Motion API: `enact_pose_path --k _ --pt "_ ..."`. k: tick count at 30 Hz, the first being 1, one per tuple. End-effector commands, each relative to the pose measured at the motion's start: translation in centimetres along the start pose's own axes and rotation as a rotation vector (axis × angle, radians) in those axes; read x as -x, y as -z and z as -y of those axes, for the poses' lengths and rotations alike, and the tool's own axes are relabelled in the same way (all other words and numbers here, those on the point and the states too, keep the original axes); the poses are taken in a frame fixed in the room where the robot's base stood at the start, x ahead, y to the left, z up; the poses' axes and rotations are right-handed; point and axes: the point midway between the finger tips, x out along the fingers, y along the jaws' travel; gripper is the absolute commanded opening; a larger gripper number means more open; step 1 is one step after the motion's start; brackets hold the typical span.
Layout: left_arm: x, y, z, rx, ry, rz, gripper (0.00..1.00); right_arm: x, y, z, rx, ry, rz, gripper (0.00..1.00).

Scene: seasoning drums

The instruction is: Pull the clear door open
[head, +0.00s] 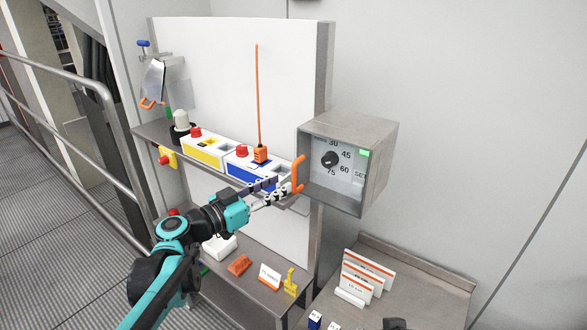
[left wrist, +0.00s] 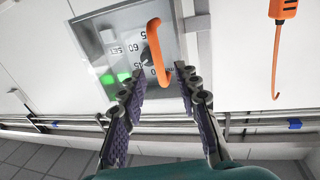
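A grey metal box (head: 378,150) with a dial (head: 330,158) inside stands out from the white panel. Its clear door (head: 340,188) seems closed over the dial; the pane itself is hard to make out. An orange bow handle (head: 299,174) is at the door's left edge. My left gripper (head: 279,188) is just left of the handle. In the left wrist view my left gripper (left wrist: 160,78) is open and empty, with the lower end of the orange handle (left wrist: 157,45) between its fingertips. I cannot see clear contact. My right gripper is not recognisable in either view.
A shelf behind my left arm carries a yellow switch box (head: 203,150) and a blue one (head: 243,170). A steel table (head: 430,275) with label plates (head: 365,272) is below the box.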

Motion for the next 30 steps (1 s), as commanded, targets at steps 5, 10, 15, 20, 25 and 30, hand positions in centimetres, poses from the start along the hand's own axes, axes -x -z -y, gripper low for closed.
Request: enact_pose_path --k 5,10,15,20,25,30 --pt "-3.2 0.1 -0.1 0.001 -0.004 0.001 0.32 0.7 0.5 0.0 0.0 0.0 0.0 0.4" --pt "-5.3 0.1 -0.1 0.002 -0.002 0.001 0.32 1.1 0.8 0.0 0.0 0.0 0.0 0.4" --pt "-6.1 -0.1 -0.1 0.002 -0.001 0.002 0.32 1.1 0.8 0.0 0.0 0.0 0.0 0.4" --pt "-6.1 -0.1 -0.1 0.002 -0.001 0.002 0.32 1.1 0.8 0.0 0.0 0.0 0.0 0.4" --pt "-6.1 -0.1 -0.1 0.002 -0.001 0.002 0.0 1.1 0.8 0.0 0.0 0.0 0.0 0.4" --pt "-6.1 -0.1 -0.1 0.002 0.0 0.002 0.0 1.1 0.8 0.0 0.0 0.0 0.0 0.4"
